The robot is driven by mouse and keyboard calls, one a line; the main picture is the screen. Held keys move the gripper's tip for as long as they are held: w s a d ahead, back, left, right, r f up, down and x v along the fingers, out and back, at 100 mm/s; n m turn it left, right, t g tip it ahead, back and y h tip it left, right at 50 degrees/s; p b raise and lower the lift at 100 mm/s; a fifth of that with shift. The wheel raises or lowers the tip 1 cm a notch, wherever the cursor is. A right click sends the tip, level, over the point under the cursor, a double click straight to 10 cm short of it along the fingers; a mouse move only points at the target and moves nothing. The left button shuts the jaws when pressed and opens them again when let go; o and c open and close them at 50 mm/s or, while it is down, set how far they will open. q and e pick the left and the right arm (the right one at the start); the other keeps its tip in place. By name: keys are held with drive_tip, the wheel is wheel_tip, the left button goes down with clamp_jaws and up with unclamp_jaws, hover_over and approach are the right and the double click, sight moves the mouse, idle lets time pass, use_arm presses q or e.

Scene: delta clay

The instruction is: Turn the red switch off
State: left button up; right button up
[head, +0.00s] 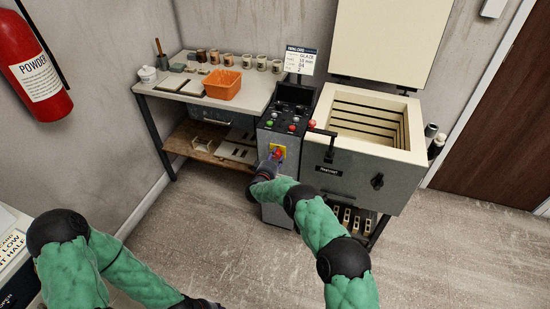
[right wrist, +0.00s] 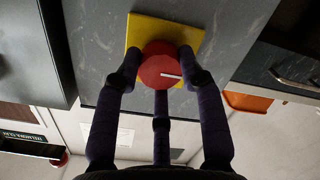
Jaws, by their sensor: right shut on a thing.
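The red switch (head: 279,153) is a round red knob on a yellow plate on the front of a dark grey control cabinet (head: 272,209). In the right wrist view the red switch (right wrist: 162,66) has a white mark pointing to the right, and the yellow plate (right wrist: 140,27) shows around it. My right gripper (head: 273,164) is at the switch, and in the right wrist view its dark fingers (right wrist: 160,62) are closed around the knob from both sides. My left arm (head: 130,272) is low at the left, with its gripper cut off at the bottom edge.
An open-lidded kiln (head: 365,168) stands right of the cabinet. A table (head: 181,95) with an orange basket (head: 223,84), pots and tiles stands to the left. A fire extinguisher (head: 33,75) hangs on the left wall. The floor (head: 215,250) in front is clear.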

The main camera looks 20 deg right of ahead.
idle(0.4)
drive_tip(key=o, duration=1.1)
drive_tip(key=shift+f, duration=0.1)
drive_tip(key=shift+o, duration=0.2)
drive_tip(key=v, duration=1.2)
